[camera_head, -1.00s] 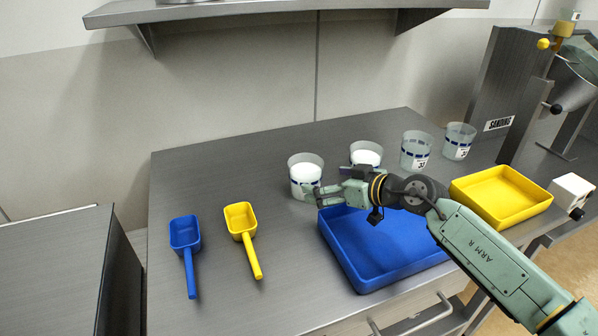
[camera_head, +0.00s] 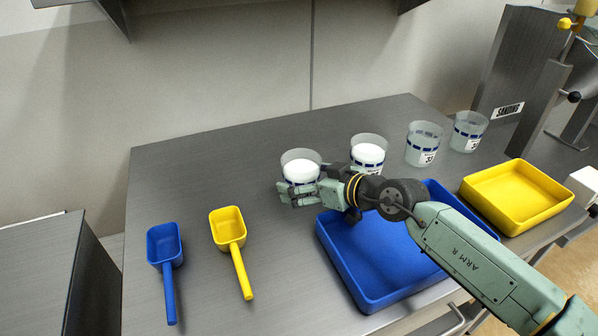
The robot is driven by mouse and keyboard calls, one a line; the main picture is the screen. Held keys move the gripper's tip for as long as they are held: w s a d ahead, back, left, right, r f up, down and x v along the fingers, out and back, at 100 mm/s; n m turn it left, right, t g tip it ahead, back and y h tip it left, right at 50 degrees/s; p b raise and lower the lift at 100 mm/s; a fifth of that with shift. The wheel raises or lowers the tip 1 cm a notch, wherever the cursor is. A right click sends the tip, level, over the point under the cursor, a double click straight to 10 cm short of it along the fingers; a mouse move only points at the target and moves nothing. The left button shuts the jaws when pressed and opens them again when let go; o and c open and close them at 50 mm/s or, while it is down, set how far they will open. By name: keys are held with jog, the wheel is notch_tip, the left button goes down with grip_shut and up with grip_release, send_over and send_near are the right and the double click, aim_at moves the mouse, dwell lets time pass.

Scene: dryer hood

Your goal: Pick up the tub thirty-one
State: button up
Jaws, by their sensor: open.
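Several clear tubs with blue bands stand in a row along the back of the steel bench. The leftmost tub (camera_head: 300,162) is upright and holds white contents. My gripper (camera_head: 289,194) is open at the lower front of this tub, its fingers pointing left. The fingers cover its label, and I cannot tell whether they touch it. A second tub with white contents (camera_head: 368,149) stands to its right, partly behind my gripper. Farther right are a third tub (camera_head: 424,140) and a fourth tub (camera_head: 468,130), both looking empty. Their label numbers are too small to read surely, so tub thirty-one cannot be confirmed.
A blue tray (camera_head: 372,262) lies under my arm, close to the tubs. A yellow tray (camera_head: 515,194) is at right. A blue scoop (camera_head: 164,246) and a yellow scoop (camera_head: 229,227) lie at left. A wall shelf hangs above. The bench's back left is clear.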

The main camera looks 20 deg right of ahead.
jog(key=shift+s+r, duration=0.1)
jog(key=shift+s, duration=0.05)
jog(key=shift+c, duration=0.2)
jog(key=c, duration=1.5)
